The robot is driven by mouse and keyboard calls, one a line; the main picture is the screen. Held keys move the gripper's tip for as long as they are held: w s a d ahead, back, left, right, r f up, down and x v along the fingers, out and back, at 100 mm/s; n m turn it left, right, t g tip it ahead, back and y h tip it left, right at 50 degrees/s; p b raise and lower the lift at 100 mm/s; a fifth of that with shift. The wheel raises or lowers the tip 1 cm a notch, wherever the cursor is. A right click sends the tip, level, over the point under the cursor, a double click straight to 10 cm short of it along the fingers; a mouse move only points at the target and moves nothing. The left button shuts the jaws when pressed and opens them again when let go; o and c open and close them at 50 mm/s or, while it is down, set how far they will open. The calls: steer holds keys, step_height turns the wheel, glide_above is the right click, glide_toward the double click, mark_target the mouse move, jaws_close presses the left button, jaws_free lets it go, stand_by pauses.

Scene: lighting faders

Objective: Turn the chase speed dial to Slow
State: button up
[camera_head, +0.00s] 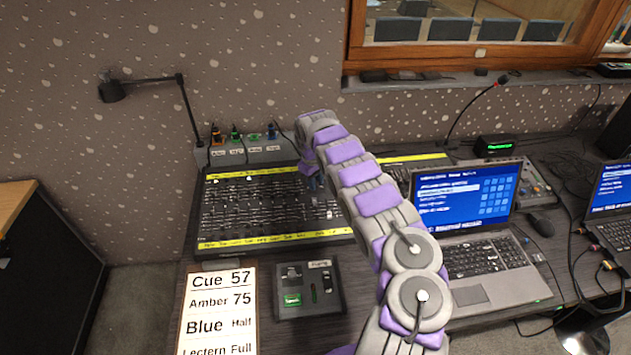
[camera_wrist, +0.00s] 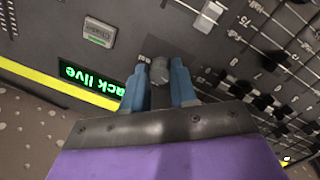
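The chase speed dial, as far as I can tell, is the small grey round knob (camera_wrist: 159,71) in the wrist view. It stands on a dark panel (camera_wrist: 210,45), and its label is mostly hidden. My gripper (camera_wrist: 160,78) has one blue finger on each side of this knob, with no clear gap at either side. It looks shut on the knob. The dial's pointer and its setting cannot be read. In the head view my gripper (camera_head: 313,183) is over the large fader desk (camera_head: 225,225), and my arm covers the desk's right part.
The head view shows a cue card (camera_head: 218,310), a small control box (camera_head: 308,290), a desk lamp (camera_head: 150,82) and a laptop (camera_head: 470,230).

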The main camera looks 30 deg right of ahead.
jaws_close()
steer(key=n+p, duration=0.1)
steer(key=p, duration=0.2)
steer(key=shift+r, duration=0.3)
steer(key=shift+f+n+p, duration=0.15)
steer(key=shift+n+p, duration=0.25)
steer(key=shift+p, duration=0.35)
steer(key=shift+f, duration=0.1)
steer(key=shift+o, duration=2.3)
jaws_free()
step_height(320, 180, up, 17)
steer(key=a+p, duration=0.1)
steer(key=p, duration=0.2)
steer(key=shift+s+a, duration=0.25)
steer(key=shift+a, duration=0.15)
